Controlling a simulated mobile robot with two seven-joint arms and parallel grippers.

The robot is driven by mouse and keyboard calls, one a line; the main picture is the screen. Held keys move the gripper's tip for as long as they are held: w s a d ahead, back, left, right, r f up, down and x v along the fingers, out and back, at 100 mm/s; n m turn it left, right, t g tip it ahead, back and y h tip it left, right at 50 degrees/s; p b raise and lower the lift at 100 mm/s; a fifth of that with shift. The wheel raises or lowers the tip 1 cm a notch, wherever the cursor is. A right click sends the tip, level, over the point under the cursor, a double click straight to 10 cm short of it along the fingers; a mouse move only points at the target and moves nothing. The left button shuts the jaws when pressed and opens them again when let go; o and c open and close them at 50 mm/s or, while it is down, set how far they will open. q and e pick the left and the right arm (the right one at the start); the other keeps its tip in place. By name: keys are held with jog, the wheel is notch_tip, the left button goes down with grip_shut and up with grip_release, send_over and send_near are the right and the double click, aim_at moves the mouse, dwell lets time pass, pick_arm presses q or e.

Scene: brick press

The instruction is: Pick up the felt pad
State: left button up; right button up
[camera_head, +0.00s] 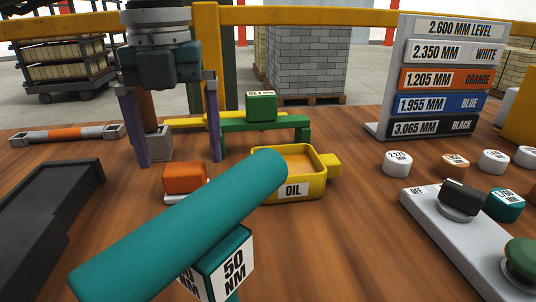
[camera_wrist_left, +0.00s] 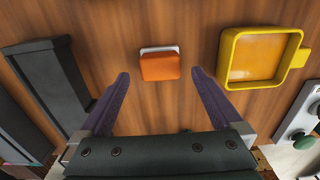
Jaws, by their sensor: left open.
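The felt pad appears to be the small orange block with a pale base (camera_head: 184,178), lying on the wooden table. It also shows in the left wrist view (camera_wrist_left: 160,67), between and slightly beyond the fingertips. My left gripper (camera_head: 179,159) points down with its two purple fingers spread wide and nothing between them. In the head view the fingertips are above and behind the pad, to either side of it. In the wrist view, clear table shows between the pad and each finger (camera_wrist_left: 159,73). My right gripper is not in view.
A yellow oil tray (camera_head: 293,192) stands right of the pad. A big teal cylinder (camera_head: 190,225) marked 50 NM crosses the foreground. A dark trough (camera_head: 45,215) lies left. A green bridge (camera_head: 235,124) stands behind. A grey switch panel (camera_head: 450,235) is at right.

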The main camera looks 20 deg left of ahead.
aim_at(183, 167)
pick_arm(q)
notch_tip(183, 167, down, 5)
jog(key=shift+r, duration=0.15)
jog(key=shift+c, duration=0.2)
jog(key=c, duration=1.3)
jog(key=shift+r, duration=0.15)
notch_tip(183, 167, up, 20)
jog(key=p, duration=0.2)
jog(key=shift+p, duration=0.35)
